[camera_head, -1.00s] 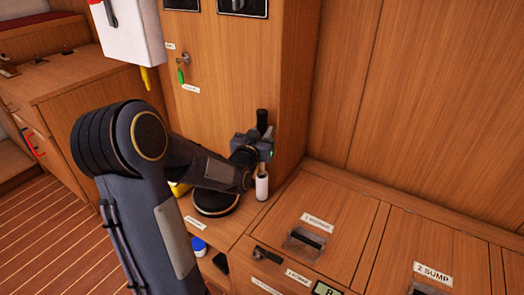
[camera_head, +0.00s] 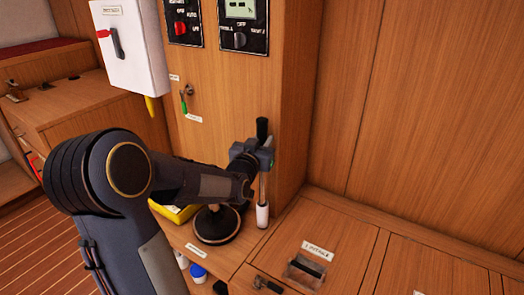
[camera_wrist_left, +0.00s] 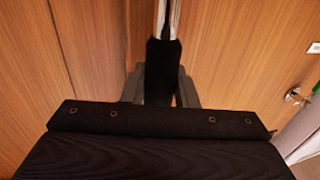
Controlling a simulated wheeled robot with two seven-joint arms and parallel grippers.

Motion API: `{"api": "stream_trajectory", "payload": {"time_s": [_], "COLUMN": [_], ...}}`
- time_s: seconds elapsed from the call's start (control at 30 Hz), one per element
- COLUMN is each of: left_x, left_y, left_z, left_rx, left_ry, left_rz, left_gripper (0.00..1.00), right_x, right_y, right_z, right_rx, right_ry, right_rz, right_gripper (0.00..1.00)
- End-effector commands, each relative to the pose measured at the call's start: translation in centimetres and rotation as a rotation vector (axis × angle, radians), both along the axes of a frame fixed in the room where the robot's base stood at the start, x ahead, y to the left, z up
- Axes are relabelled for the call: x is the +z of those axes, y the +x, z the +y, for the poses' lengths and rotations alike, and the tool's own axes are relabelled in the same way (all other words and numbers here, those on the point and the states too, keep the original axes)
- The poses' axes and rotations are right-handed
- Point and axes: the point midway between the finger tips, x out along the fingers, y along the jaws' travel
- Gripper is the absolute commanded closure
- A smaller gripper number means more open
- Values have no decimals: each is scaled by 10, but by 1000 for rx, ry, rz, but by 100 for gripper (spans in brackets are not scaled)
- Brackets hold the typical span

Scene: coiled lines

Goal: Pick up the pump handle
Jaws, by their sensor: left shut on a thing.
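The pump handle is a thin pale metal rod with a black grip (camera_head: 262,128) at its top. My left gripper (camera_head: 264,156) is shut on it just below the top of the grip. The handle stands upright, close to the wooden cabinet corner. The rod runs down to a white cylinder (camera_head: 262,215) on the counter; I cannot tell whether its lower end is inside it. In the left wrist view the black grip (camera_wrist_left: 162,72) is between the fingers, with the shiny rod (camera_wrist_left: 170,15) beyond it. My right gripper is not in view.
A round black base (camera_head: 216,226) and a yellow object (camera_head: 177,214) are on the counter beside my forearm. A blue-lidded jar (camera_head: 198,273) is in front. A white switch box (camera_head: 133,58) and control panels are above.

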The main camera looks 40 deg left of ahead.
Motion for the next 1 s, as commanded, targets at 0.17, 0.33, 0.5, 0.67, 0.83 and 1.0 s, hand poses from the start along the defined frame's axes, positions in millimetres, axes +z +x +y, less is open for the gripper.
{"api": "stream_trajectory", "payload": {"time_s": [0.17, 0.33, 0.5, 0.67, 0.83, 1.0], "left_x": [40, 42, 42, 43, 42, 42], "left_y": [0, -28, -69, -111, -149, -176], "left_z": [0, -2, -7, -12, -16, -19], "left_rx": [1, 3, 4, 4, 2, 2], "left_ry": [2, 1, 2, 2, 2, 1], "left_rz": [-6, -1, -2, -3, -3, -3], "left_gripper": [100, 100, 100, 100, 100, 100], "right_x": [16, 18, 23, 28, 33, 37], "right_y": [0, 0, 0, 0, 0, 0], "right_z": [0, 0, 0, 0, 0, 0], "right_rx": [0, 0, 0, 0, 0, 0], "right_ry": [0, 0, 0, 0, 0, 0], "right_rz": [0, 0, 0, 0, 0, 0], "right_gripper": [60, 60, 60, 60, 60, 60]}}
